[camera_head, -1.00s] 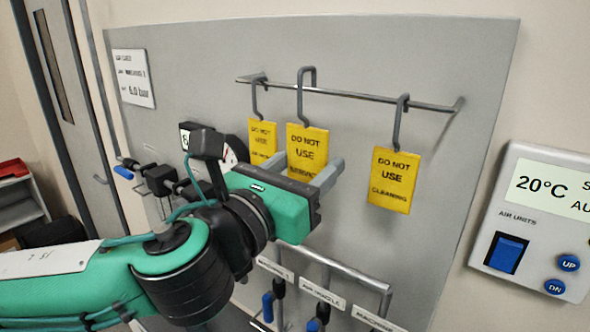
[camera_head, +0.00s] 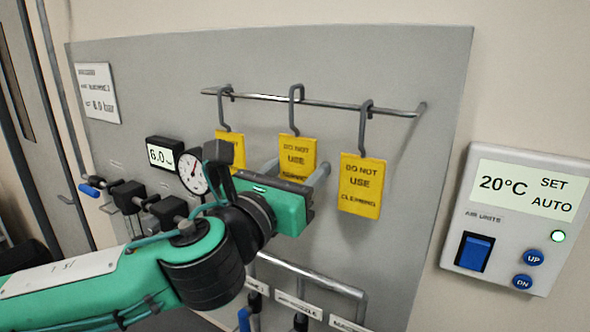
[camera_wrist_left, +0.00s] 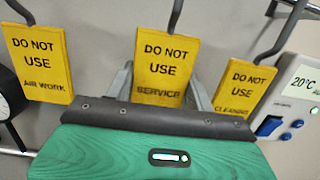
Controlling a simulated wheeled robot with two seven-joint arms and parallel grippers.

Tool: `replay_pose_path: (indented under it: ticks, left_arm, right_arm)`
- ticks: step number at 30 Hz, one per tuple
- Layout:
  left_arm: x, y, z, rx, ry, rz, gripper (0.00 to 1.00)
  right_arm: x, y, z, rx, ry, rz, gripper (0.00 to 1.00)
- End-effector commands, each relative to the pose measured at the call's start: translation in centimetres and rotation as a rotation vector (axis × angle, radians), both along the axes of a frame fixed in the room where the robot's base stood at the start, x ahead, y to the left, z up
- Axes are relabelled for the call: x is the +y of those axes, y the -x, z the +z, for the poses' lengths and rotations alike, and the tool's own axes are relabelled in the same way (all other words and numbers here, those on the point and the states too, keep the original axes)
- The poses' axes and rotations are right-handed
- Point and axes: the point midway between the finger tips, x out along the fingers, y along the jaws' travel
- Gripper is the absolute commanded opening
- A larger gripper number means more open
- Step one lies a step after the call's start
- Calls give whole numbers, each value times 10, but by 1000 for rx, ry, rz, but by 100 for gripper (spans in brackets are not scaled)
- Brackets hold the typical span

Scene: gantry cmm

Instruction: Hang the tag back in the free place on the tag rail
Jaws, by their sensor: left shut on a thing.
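My left gripper (camera_head: 294,167) is shut on the yellow SERVICE tag (camera_head: 297,150), which hangs upright from a grey hook. In the left wrist view the tag (camera_wrist_left: 166,62) is between the fingers (camera_wrist_left: 160,88). The AIR WORK tag (camera_head: 230,148) hangs to the left, partly behind my wrist, and the CLEANING tag (camera_head: 361,185) to the right. The held tag is about midway between them. My right gripper is out of view.
A grey panel (camera_head: 420,160) backs the rail. A round gauge (camera_head: 193,172), a 6.0 display (camera_head: 163,153) and valves stand left of my wrist. A lower rail (camera_head: 310,280) with labels is below. A 20°C control box (camera_head: 510,220) is at the right.

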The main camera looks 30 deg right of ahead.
Motion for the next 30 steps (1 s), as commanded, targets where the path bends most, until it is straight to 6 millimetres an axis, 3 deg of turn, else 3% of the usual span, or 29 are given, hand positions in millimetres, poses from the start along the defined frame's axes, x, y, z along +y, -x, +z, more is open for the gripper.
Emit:
replay_pose_path:
  ticks: [14,15,19,30]
  left_arm:
    - [0,0,-6,0,0,0,39]
    - [0,0,-6,0,0,0,56]
    - [0,0,-6,0,0,0,79]
    - [5,2,-8,-1,-1,-1,79]
  right_arm:
    - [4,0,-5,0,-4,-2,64]
    - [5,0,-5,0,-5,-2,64]
    - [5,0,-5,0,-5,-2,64]
    - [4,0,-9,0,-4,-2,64]
